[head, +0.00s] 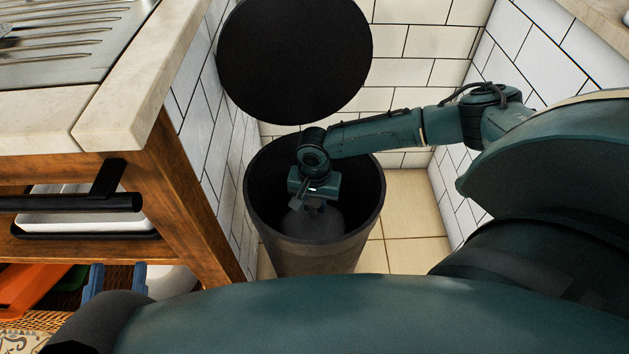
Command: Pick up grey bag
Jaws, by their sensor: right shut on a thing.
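The grey bag (312,228) is a rounded dark grey shape low inside the black bin (320,256). My right arm reaches in from the right over the bin's rim. My right gripper (316,207) points down inside the bin and is shut on the top of the bag. The fingertips are small and dark here. The lower part of the bag is hidden by the bin's front wall. My left gripper is not in view.
The bin's round black lid (295,55) stands open behind it. A wooden counter unit (180,200) with a stone top is close on the left. Tiled walls enclose the back and right. Tiled floor (410,215) shows right of the bin.

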